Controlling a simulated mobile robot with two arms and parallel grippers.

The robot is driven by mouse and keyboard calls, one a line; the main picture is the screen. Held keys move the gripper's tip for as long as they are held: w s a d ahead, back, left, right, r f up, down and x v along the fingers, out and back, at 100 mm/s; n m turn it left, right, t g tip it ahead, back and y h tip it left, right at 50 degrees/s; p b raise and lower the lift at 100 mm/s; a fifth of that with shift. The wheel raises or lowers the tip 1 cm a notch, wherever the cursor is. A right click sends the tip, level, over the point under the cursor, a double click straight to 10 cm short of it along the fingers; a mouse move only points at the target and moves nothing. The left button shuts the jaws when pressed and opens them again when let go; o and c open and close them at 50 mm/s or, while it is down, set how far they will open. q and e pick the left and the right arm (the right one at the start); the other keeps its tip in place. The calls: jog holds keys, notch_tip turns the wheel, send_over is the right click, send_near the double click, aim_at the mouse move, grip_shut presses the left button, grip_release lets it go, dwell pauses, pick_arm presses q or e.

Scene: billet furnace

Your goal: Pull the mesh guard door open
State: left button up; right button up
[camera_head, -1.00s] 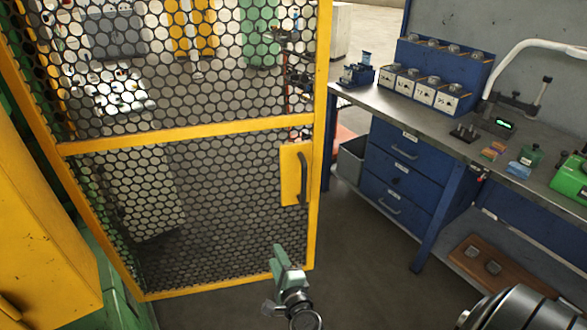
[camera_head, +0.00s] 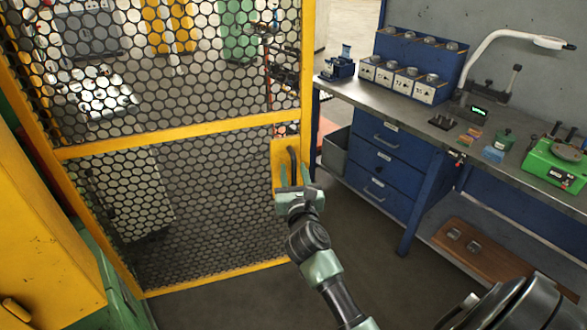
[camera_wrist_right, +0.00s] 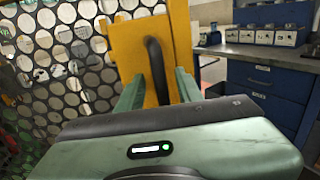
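The mesh guard door (camera_head: 190,133) has a yellow frame and dark mesh and fills the left half of the head view. A yellow plate (camera_head: 278,152) near its right edge bears a black upright bar handle (camera_head: 293,158). My right gripper (camera_head: 295,174) is at the lower part of the handle, its fingers apart. In the right wrist view the handle (camera_wrist_right: 156,70) rises between the two green fingers (camera_wrist_right: 158,80), with gaps visible on both sides. The handle's lower end is hidden behind the gripper body. My left gripper is not in view.
A workbench (camera_head: 350,88) with blue drawers (camera_head: 385,160) stands right of the door, bearing several boxes, a lamp and a green scale (camera_head: 555,165). A yellow cabinet (camera_head: 40,240) stands at the left. Grey floor (camera_head: 240,300) is clear in front of the door.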

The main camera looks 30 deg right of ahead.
jog(key=shift+w+d, duration=0.2)
jog(key=shift+w, duration=0.1)
grip_shut()
dwell(1.3)
